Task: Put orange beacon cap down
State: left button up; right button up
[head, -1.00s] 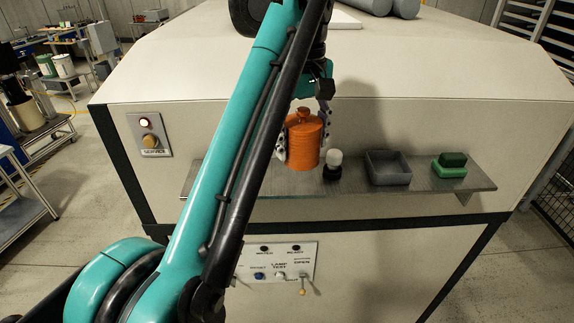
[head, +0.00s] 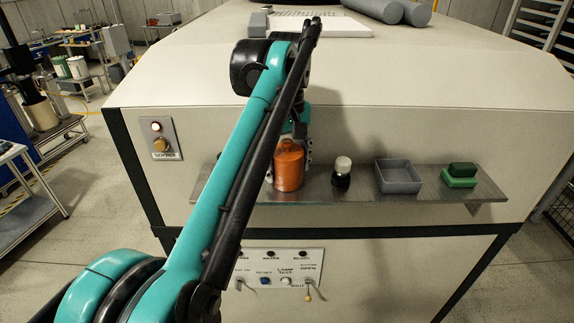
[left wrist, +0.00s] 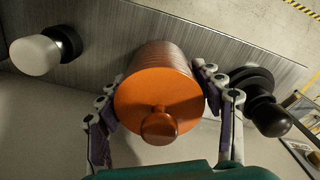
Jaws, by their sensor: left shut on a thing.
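The orange beacon cap (head: 289,167) is a ribbed cylinder with a small round knob on top. My left gripper (head: 291,158) is shut on it. In the left wrist view the cap (left wrist: 158,98) stands between the two fingers (left wrist: 163,98), one on each side. The cap is upright at the metal shelf (head: 410,188) on the front of the large beige housing. Its bottom is at shelf height, but I cannot tell whether it touches. My arm hides the shelf's left part. My right gripper is not in view.
Right of the cap stand a white-topped black lamp (head: 342,172), a grey open tray (head: 399,178) and a green block-shaped item (head: 461,175). The left wrist view shows a black knobbed piece (left wrist: 262,105) close beside the right finger. A switch panel (head: 285,268) sits below the shelf.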

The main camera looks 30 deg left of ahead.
aim_at(287, 141)
pick_arm(q)
jog(key=shift+f, duration=0.15)
jog(key=o, duration=1.1)
jog(key=shift+o, duration=0.2)
notch_tip(287, 141, up, 12)
jog(key=shift+r+p, duration=0.15)
jog(key=shift+p, duration=0.5)
